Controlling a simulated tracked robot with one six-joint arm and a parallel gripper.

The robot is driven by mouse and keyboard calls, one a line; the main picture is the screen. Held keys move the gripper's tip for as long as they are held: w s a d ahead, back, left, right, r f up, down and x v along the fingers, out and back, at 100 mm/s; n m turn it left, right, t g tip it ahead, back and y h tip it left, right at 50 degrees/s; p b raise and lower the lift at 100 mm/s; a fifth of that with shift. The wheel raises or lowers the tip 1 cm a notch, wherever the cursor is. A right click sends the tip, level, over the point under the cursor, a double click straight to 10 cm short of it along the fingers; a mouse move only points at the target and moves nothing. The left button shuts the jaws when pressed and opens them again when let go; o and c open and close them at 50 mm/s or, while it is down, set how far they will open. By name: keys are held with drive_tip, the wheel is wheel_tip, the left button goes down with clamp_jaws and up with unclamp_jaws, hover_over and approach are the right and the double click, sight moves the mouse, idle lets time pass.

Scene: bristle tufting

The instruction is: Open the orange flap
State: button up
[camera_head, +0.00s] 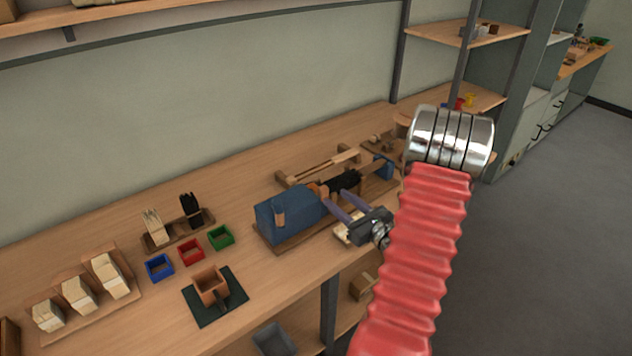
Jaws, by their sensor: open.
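A blue box-shaped machine (283,218) sits on a wooden base on the bench. A small orange part (318,189), which looks like the orange flap, shows at its right end. How far the flap is open cannot be told at this size. My gripper (336,200) is open, with its two fingers pointing left towards the machine's right end, close to the orange part. I cannot tell whether a finger touches it. No object shows between the fingers. My red-sleeved arm hides part of the bench on the right.
Black bristles (345,182) lie just behind the fingers. A wooden frame (318,166) stands behind the machine. Blue (159,267), red (190,252) and green (221,237) trays, a brown box (211,285) on a dark mat and bristle holders are to the left. Bare bench lies between.

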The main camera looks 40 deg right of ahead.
sight(315, 189)
drive_tip(key=w, duration=0.4)
drive_tip(key=w+d, duration=0.1)
drive_tip(key=w, duration=0.7)
drive_tip(key=shift+d, duration=0.15)
drive_tip(key=shift+s, duration=0.1)
clamp_jaws()
drive_tip(key=shift+d, duration=0.1)
